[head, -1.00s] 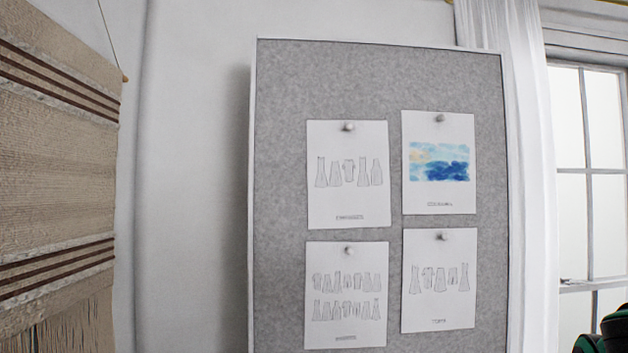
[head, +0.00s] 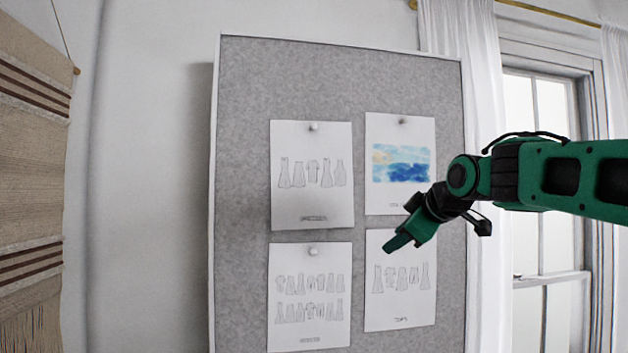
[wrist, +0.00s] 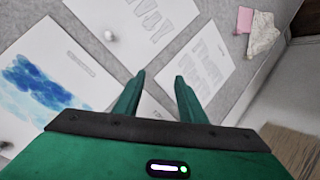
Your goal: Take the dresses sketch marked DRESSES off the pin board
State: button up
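The grey pin board (head: 240,200) holds four pinned sheets. Three carry garment outlines: the upper left sheet (head: 312,207), the lower left sheet (head: 310,255) and the lower right sheet (head: 378,318). The captions are too small to read, so I cannot tell which is marked DRESSES. My gripper (head: 398,243) is in front of the lower right sheet and covers part of it in the head view. In the wrist view my gripper (wrist: 157,92) has its two fingers apart, with nothing held. A sheet corner (wrist: 150,108) shows between them, and a garment sheet (wrist: 205,62) lies beyond the right finger.
The upper right sheet (head: 402,165) bears a blue watercolour. Pink (wrist: 243,20) and patterned (wrist: 262,35) swatches show near the board's edge in the wrist view. A woven hanging (head: 30,170) is at left, a curtain (head: 460,40) and window (head: 538,240) at right.

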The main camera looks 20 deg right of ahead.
jog(key=w+a+r+n+t+y, duration=0.1)
jog(key=w+a+r+n+t, duration=0.15)
jog(key=r, duration=0.55)
jog(key=w+a+r+n+t+y, duration=0.1)
jog(key=w+a+r+n, duration=0.15)
jog(key=r, duration=0.45)
jog(key=n+t+y, duration=0.2)
jog(key=n+y, duration=0.1)
jog(key=n, duration=0.2)
send_near(315, 127)
jog(key=shift+t, duration=0.25)
jog(key=shift+x, duration=4.15)
jog(key=shift+f, duration=0.2)
grip_shut()
